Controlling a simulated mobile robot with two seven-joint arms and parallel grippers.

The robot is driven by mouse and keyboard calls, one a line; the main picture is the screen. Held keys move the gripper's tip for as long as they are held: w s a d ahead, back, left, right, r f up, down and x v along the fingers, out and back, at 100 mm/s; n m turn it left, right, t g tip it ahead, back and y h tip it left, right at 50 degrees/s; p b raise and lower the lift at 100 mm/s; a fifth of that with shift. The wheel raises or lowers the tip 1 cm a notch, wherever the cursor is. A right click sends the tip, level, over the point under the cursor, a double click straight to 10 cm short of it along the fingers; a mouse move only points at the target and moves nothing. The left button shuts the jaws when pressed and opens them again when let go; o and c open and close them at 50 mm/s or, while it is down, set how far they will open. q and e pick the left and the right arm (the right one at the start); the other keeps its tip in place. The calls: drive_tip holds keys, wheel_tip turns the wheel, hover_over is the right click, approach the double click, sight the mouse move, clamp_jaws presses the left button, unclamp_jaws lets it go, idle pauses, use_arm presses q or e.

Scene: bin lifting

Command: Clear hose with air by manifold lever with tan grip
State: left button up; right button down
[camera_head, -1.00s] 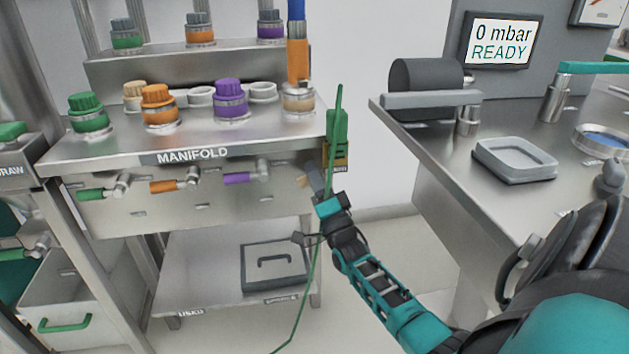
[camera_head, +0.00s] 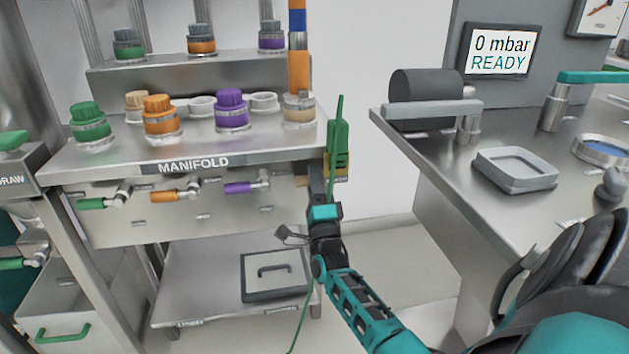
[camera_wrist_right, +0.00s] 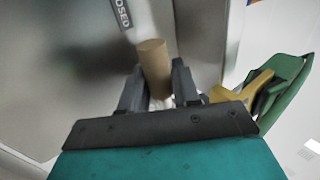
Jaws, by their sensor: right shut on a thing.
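The manifold (camera_head: 110,170) is a steel bench with coloured caps on top and levers along its front. The lever with the tan grip is at the right end of that front. In the head view it is mostly hidden by my right gripper (camera_head: 313,188). In the right wrist view the tan grip (camera_wrist_right: 153,62) stands between the two fingers of my right gripper (camera_wrist_right: 160,90), which is shut on it. A thin green hose (camera_head: 300,315) runs down past my right arm. My left gripper is not in view.
A green and yellow holder (camera_head: 339,150) hangs at the manifold's right corner, close beside my right gripper; it also shows in the wrist view (camera_wrist_right: 285,80). Green (camera_head: 92,204), orange (camera_head: 165,196) and purple (camera_head: 238,188) levers sit to the left. A steel counter (camera_head: 440,150) stands at the right.

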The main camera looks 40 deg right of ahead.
drive_tip(key=c, duration=1)
unclamp_jaws()
drive_tip(key=shift+o, duration=0.2)
drive_tip(key=v, duration=1.3)
drive_tip(key=shift+p, duration=0.45)
drive_tip(key=shift+r, duration=0.1)
